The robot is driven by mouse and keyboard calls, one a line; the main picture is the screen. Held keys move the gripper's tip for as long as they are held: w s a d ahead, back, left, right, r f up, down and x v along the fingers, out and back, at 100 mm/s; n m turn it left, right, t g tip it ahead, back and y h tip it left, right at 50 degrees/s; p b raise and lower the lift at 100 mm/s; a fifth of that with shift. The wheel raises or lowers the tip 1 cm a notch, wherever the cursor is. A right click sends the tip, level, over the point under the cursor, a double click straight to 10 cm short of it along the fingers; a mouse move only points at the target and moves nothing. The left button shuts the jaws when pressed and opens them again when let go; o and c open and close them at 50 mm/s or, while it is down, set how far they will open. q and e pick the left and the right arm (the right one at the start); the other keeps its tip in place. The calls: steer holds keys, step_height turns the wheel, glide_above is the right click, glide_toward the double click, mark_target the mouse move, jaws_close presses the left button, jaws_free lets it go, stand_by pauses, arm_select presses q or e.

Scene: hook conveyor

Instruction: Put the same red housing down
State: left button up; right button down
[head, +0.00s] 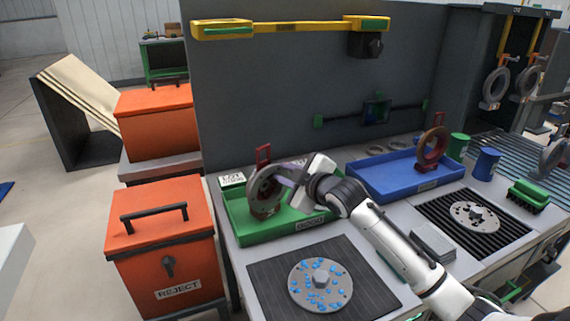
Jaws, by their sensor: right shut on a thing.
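A red housing (257,196), with a grey ring face and a red tab on top, stands upright at the green tray (241,235). My right gripper (287,175) reaches in from the right and is shut on the ring's right edge. The housing's lower end shows inside the tray's outline; I cannot tell whether it touches the tray floor. Another red housing (433,149) stands in the blue tray (378,184) to the right. My left gripper is not in view.
An orange reject bin (160,245) stands left of the bench. A dark mat with a blue-spotted disc (320,285) lies in front of the green tray. A ribbed mat with a grey disc (474,215), a green brush (529,195) and a blue cup (486,164) are to the right.

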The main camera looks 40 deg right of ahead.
steer(key=shift+r, duration=0.2)
steer(key=c, duration=1.9)
jaws_free()
steer(key=shift+f, duration=0.35)
steer(key=shift+o, duration=1.4)
steer(key=v, duration=1.2)
steer(key=shift+d, duration=0.1)
